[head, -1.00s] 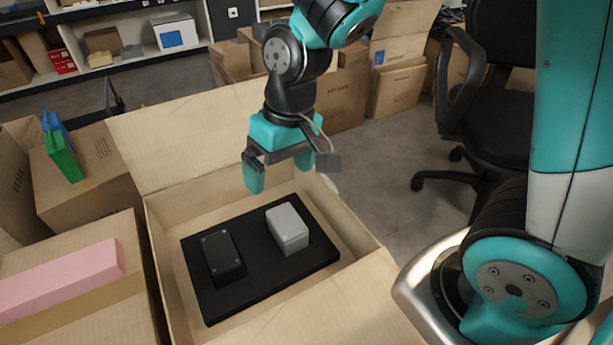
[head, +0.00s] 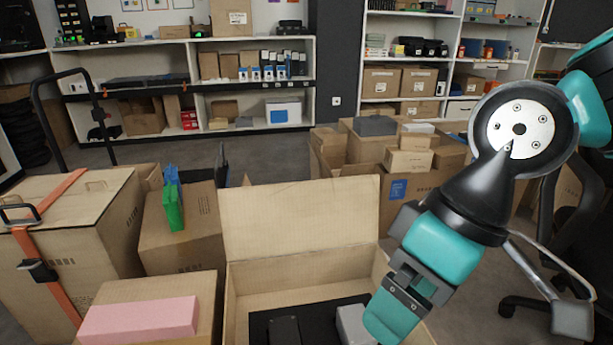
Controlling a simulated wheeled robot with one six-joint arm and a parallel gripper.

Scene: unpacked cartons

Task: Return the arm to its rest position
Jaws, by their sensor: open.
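My gripper (head: 392,312) is at the lower right, tilted down to the left, over the right side of the open carton (head: 300,215). Its jaws are open and I see nothing between them; one finger is largely hidden. Inside the carton lies a black foam insert (head: 262,323) that bears a black box (head: 284,330) and a light grey box (head: 354,324). The gripper partly covers the grey box in this view; I cannot tell the gap between them. The lower part of the carton is out of the picture.
A pink block (head: 140,320) lies on a carton at the lower left. Green and blue items (head: 173,205) stand on a carton behind it. A strapped carton (head: 75,225) is at the far left. Stacked cartons (head: 400,190) and a dark chair (head: 575,190) are behind my arm.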

